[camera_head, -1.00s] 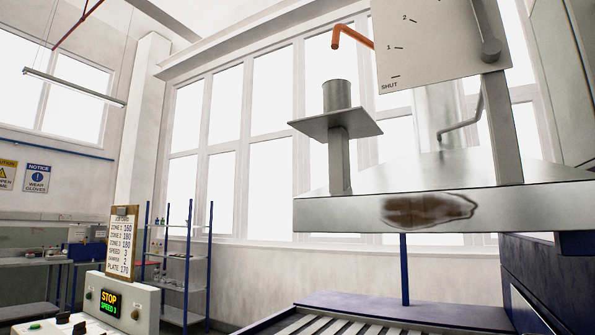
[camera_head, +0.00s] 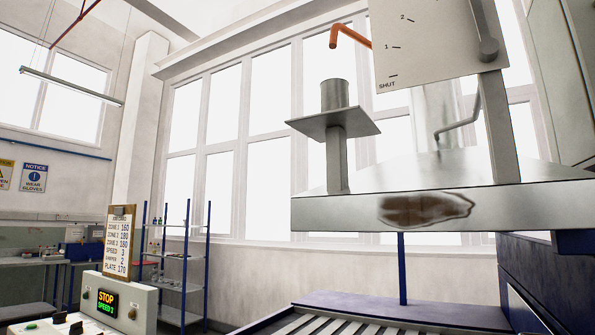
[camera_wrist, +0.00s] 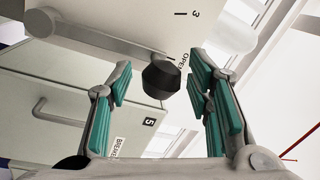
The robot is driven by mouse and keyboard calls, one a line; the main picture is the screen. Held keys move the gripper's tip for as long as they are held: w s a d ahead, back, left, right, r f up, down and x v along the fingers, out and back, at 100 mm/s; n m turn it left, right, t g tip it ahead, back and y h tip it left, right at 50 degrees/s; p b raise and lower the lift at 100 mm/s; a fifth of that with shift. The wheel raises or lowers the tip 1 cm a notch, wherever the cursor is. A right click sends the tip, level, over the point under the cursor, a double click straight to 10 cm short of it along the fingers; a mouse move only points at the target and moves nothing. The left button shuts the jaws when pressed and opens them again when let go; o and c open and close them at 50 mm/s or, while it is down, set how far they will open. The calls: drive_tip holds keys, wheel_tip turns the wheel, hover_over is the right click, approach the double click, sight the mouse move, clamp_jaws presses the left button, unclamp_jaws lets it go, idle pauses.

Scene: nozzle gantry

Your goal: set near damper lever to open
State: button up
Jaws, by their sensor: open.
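The damper lever is a grey bar (camera_head: 486,28) on a pale scale plate (camera_head: 425,50) marked SHUT, 1 and 2; it rises from a round pivot and its top is cut off. In the wrist view the lever bar (camera_wrist: 95,38) ends in a black knob (camera_wrist: 161,79). The knob appears beside the OPEN mark on the plate (camera_wrist: 150,18), which also shows a 3. My gripper (camera_wrist: 160,88), with teal pads, is open, one finger on each side of the knob in the picture. I cannot tell whether the pads touch it. My gripper is outside the head view.
An orange bent rod (camera_head: 349,36) sticks out left of the plate. A metal hood (camera_head: 320,210) with a brown stain lies below. A cabinet (camera_wrist: 65,105) with a handle stands behind the lever in the wrist view. A control box (camera_head: 118,302) reads STOP, SPEED 3.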

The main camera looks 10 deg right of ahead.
drive_tip(key=v, duration=1.2)
drive_tip(key=shift+f, duration=0.1)
drive_tip(key=w+d+f+n+g+y, duration=0.1)
drive_tip(key=w+f+n+g+y, duration=0.3)
drive_tip(key=f, duration=1.2)
drive_tip(key=w+d+f+n+g+y, duration=0.15)
drive_tip(key=w+f+n, duration=0.45)
drive_tip(key=f, duration=0.9)
drive_tip(key=s+a+f+n+g+y, duration=0.2)
drive_tip(key=s+f+n+g, duration=0.15)
drive_tip(key=f, duration=0.85)
drive_tip(key=s+a+f+n+g+y, duration=0.1)
drive_tip(key=s+f+n+g, duration=0.3)
drive_tip(key=f, duration=0.8)
drive_tip(key=s+a+f+n+g+y, duration=0.2)
drive_tip(key=s+f, duration=0.3)
drive_tip(key=f, duration=0.7)
wheel_tip(320, 180, up, 15)
drive_tip(key=t+p, duration=0.2)
drive_tip(key=p, duration=1.1)
drive_tip(key=shift+d+t, duration=0.4)
drive_tip(key=shift+w, duration=0.15)
drive_tip(key=shift+c, duration=0.6)
